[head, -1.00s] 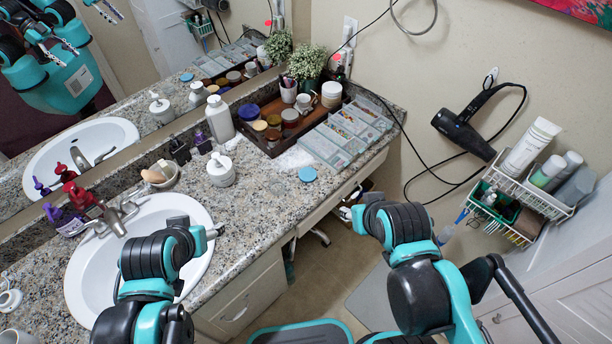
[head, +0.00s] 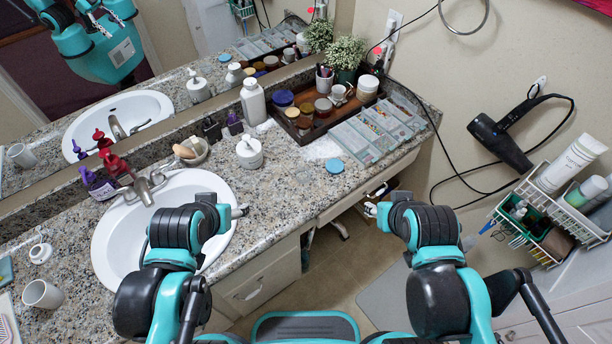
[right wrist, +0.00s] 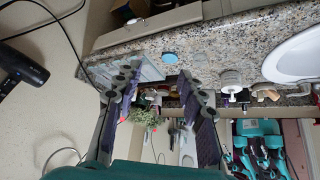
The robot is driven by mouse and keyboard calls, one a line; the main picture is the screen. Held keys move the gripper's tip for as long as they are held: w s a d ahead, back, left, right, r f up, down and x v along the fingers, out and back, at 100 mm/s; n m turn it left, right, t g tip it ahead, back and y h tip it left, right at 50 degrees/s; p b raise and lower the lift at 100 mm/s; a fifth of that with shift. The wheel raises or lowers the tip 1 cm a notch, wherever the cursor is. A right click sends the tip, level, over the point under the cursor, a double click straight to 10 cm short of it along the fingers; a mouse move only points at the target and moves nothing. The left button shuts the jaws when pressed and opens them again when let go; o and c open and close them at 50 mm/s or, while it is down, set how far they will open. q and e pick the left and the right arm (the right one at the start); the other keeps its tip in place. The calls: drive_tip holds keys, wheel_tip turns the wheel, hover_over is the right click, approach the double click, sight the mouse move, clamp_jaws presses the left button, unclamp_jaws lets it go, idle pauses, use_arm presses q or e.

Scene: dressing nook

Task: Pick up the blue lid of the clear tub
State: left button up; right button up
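The blue lid (head: 335,166), a small flat disc, lies on the granite counter in front of the compartment organizer. It also shows in the right wrist view (right wrist: 170,58), beyond the fingertips and apart from them. A whitish, see-through patch (head: 322,149) lies just behind the lid; I cannot tell whether it is the clear tub. My right gripper (head: 370,209) is off the counter's front edge, to the right of the lid. In the right wrist view its fingers (right wrist: 158,82) are spread with nothing held. My left gripper (head: 241,211) is over the counter by the sink; its finger opening is unclear.
A clear compartment organizer (head: 352,143) and a wooden tray (head: 310,131) with jars stand behind the lid. A hair dryer (head: 500,140) and wire rack (head: 545,222) hang on the right wall.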

drive_tip(key=shift+o, duration=0.4)
drive_tip(key=o, duration=0.5)
drive_tip(key=shift+w+r, duration=0.1)
drive_tip(key=o, duration=0.4)
drive_tip(key=w+r+m, duration=0.1)
drive_tip(key=w, duration=0.1)
drive_tip(key=w+r+m+g, duration=0.1)
drive_tip(key=w, duration=0.2)
drive_tip(key=w+m, duration=0.1)
drive_tip(key=w, duration=0.1)
drive_tip(key=shift+w+a+r+m+g, duration=0.15)
drive_tip(key=shift+a+r+m+g, duration=0.15)
drive_tip(key=shift+a+r, duration=0.1)
drive_tip(key=m+g, duration=0.6)
drive_tip(key=m, duration=0.8)
hover_over(336, 165)
wheel_tip(336, 165, down, 21)
drive_tip(key=shift+s+d+f, duration=0.15)
drive_tip(key=shift+s+f, duration=0.05)
drive_tip(key=shift+f, duration=0.45)
drive_tip(key=shift+s+d+f, duration=0.1)
drive_tip(key=shift+s+f, duration=0.05)
drive_tip(key=shift+f, duration=0.45)
drive_tip(key=f, duration=0.2)
drive_tip(key=f+b, duration=0.2)
drive_tip(key=f, duration=0.1)
drive_tip(key=shift+w+a+f, duration=0.25)
drive_tip(key=shift+f, duration=0.1)
drive_tip(key=shift+r, duration=0.1)
